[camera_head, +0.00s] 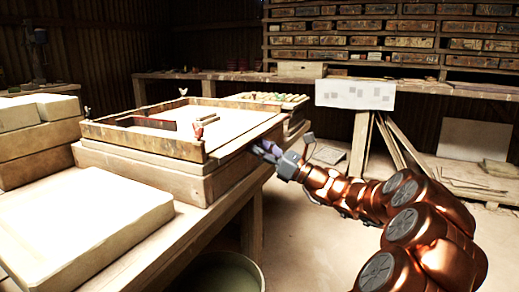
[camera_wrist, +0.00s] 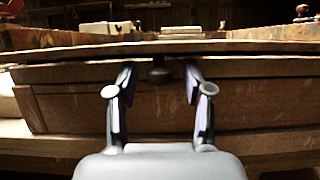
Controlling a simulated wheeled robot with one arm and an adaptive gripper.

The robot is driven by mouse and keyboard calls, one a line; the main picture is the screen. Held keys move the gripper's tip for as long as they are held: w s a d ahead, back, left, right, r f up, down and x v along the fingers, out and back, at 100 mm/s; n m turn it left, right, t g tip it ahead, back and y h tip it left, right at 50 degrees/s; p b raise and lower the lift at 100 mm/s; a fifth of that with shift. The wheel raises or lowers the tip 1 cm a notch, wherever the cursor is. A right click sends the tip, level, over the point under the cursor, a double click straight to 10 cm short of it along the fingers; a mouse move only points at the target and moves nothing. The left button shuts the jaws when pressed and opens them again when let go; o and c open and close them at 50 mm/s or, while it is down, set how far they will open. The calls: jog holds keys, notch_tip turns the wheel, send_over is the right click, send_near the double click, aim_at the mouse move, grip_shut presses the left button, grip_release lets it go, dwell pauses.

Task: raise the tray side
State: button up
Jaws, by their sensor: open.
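The wooden tray (camera_head: 113,143) rests on a thick wooden block on the bench. Its near-right side (camera_head: 245,140) looks folded down and sticks outward as a flat board; in the wrist view this board (camera_wrist: 90,50) shows edge-on across the picture. A dark round knob (camera_wrist: 159,76) sits under the board's edge. My gripper (camera_head: 264,149) is at the outer edge of this side. In the wrist view my gripper (camera_wrist: 158,88) is open, with one finger on each side of the knob. I cannot tell whether the fingers touch it.
A pale slab (camera_head: 90,225) lies on the bench in front, and stacked blocks (camera_head: 40,130) stand at left. A bucket (camera_head: 222,272) is below the bench. Shelves of small boxes (camera_head: 400,30) line the back wall. The floor right of the bench is mostly open.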

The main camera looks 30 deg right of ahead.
grip_shut()
dwell(0.3)
